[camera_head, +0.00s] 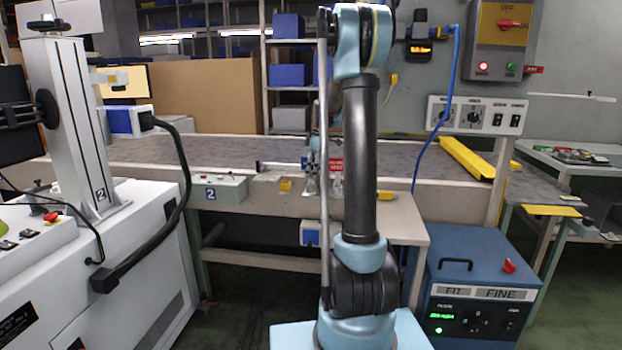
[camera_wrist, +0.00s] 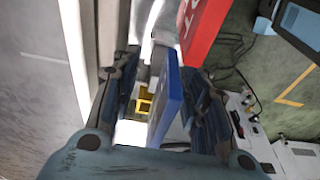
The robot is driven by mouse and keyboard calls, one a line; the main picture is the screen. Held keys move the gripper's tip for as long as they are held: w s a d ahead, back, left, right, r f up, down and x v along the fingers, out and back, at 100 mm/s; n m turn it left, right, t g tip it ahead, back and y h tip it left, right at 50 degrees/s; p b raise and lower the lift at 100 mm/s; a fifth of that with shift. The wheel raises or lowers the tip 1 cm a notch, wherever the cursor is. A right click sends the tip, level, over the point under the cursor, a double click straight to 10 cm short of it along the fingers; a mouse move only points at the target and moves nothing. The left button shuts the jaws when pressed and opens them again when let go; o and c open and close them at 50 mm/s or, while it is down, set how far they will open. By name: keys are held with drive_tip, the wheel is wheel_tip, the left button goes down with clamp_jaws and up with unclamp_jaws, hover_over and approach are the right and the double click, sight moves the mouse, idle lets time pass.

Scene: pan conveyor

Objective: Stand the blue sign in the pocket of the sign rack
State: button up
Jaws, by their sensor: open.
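The blue sign (camera_wrist: 168,97) is a thin blue plate seen nearly edge-on in the wrist view, tilted in the picture. My gripper (camera_wrist: 160,78) is open, with one finger on each side of the blue sign. I cannot tell whether either finger touches it. In the head view my gripper (camera_head: 318,168) is low over the front edge of the long bench, behind my arm.
A red sign with white lettering (camera_wrist: 203,28) is close beside the blue one; red also shows in the head view (camera_head: 336,165). A small yellow piece (camera_head: 285,186) is at the bench edge. The grey belt (camera_head: 210,150) looks mostly clear, with a yellow bar (camera_head: 466,158) at right.

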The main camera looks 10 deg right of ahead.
drive_tip(key=r, duration=0.3)
drive_tip(key=d+r, duration=0.1)
drive_tip(key=r, duration=0.5)
drive_tip(key=shift+s+d+r, duration=0.2)
drive_tip(key=shift+d+r, duration=0.05)
drive_tip(key=shift+d, duration=0.1)
drive_tip(key=shift+s, duration=0.1)
